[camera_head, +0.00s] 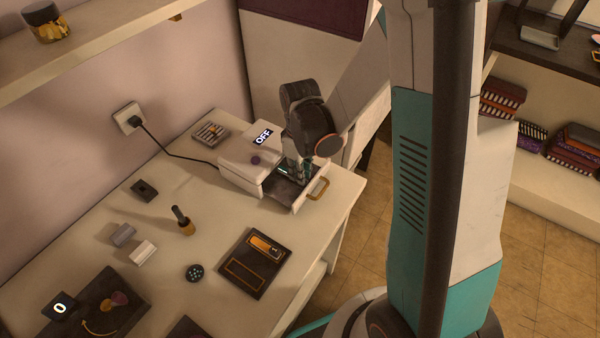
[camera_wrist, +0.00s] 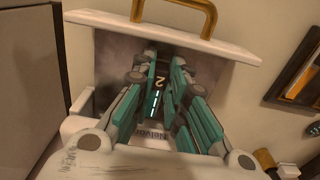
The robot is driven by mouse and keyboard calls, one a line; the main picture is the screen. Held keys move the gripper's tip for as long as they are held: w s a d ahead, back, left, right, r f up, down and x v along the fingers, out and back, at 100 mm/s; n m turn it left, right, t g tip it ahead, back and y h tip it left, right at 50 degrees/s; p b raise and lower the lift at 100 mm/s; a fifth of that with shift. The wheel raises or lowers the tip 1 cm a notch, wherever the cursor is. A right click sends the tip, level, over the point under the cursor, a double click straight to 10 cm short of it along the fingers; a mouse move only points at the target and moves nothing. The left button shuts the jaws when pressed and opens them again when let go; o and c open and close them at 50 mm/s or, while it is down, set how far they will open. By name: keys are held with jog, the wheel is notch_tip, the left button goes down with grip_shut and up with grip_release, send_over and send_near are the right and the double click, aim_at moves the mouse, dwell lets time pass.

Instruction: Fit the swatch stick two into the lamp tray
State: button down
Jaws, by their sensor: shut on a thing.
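The lamp tray is a pulled-out drawer with a dark floor and a white front (camera_head: 309,201) with a brass handle, at the table's far right. In the wrist view its white front (camera_wrist: 165,36) lies across the top. My gripper (camera_head: 297,176) points down into the tray. In the wrist view the teal fingers of my gripper (camera_wrist: 157,88) are closed around swatch stick two (camera_wrist: 160,82), a dark narrow piece marked "2". The fingers hide most of the stick. I cannot tell whether it touches the tray floor.
The white lamp housing (camera_head: 239,168) with an "OFF" display (camera_head: 263,137) stands behind the tray. A dark holder (camera_head: 240,281) has an orange stick in one slot and an outlined empty slot. A bottle (camera_head: 182,220) and small blocks (camera_head: 143,252) stand left.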

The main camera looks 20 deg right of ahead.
jog(key=shift+f+b, duration=0.35)
jog(key=shift+b, duration=0.05)
jog(key=shift+f, duration=0.25)
jog(key=c, duration=1.6)
grip_release()
jog(key=shift+r, duration=0.15)
